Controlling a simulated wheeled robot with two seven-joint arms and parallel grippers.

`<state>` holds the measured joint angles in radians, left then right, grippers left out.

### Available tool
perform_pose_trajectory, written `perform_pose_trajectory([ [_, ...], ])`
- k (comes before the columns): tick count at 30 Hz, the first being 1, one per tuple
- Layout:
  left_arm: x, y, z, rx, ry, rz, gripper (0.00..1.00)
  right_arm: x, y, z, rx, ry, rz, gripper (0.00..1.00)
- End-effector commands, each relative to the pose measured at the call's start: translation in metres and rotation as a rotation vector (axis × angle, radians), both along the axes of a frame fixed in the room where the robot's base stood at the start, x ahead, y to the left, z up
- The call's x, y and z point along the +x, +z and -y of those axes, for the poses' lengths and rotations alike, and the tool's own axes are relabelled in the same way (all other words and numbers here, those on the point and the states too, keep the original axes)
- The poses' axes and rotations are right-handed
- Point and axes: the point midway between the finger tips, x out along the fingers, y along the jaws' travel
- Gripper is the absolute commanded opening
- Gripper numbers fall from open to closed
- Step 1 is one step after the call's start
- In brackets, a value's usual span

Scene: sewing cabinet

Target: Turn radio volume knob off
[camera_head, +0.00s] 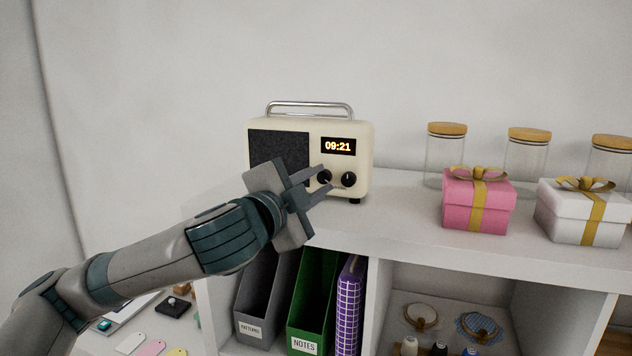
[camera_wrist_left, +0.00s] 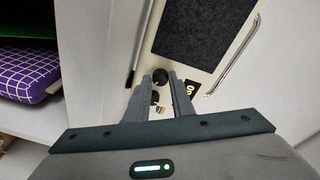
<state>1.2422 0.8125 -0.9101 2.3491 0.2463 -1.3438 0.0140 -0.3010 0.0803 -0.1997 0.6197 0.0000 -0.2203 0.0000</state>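A cream radio (camera_head: 365,145) with a dark speaker grille stands on the white shelf top. Its lit display (camera_head: 338,146) reads 09:21. Below the display are two black knobs, the left knob (camera_head: 325,176) and the right knob (camera_head: 348,179). My left gripper (camera_head: 322,181) is open in front of the left knob, with one finger above the other in the head view. In the left wrist view the left knob (camera_wrist_left: 161,75) lies at the gap between the fingertips (camera_wrist_left: 160,80). Contact cannot be told. The right knob (camera_wrist_left: 155,97) shows between the fingers. My right gripper is not in view.
A pink gift box (camera_head: 477,205), a white gift box (camera_head: 585,215) and glass jars (camera_head: 445,160) stand to the radio's right. Below the top are a green file holder (camera_head: 312,300), a purple grid-patterned item (camera_head: 348,305) and sewing supplies.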

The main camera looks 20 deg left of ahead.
Motion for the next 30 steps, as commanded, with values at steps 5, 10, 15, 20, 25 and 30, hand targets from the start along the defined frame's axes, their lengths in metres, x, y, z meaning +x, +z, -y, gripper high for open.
perform_pose_trajectory([
  [5, 0.0, 0.0, 0.0, 0.0, 0.0, -0.001, 0.0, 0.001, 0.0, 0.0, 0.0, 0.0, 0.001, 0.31],
  [10, 0.0, -0.001, 0.0, -0.008, -0.001, -0.002, 0.0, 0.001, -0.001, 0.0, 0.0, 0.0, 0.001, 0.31],
  [15, 0.0, -0.002, 0.001, -0.044, -0.001, -0.003, 0.0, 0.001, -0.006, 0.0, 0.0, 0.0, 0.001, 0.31],
  [20, 0.0, -0.005, 0.001, -0.115, -0.002, -0.007, 0.0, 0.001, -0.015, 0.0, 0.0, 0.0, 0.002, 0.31],
  [25, 0.0, -0.006, 0.001, -0.232, -0.003, -0.011, 0.0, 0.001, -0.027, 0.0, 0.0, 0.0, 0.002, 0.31],
  [30, 0.0, -0.007, 0.002, -0.38, -0.003, -0.016, 0.0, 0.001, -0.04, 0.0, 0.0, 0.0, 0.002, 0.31],
])
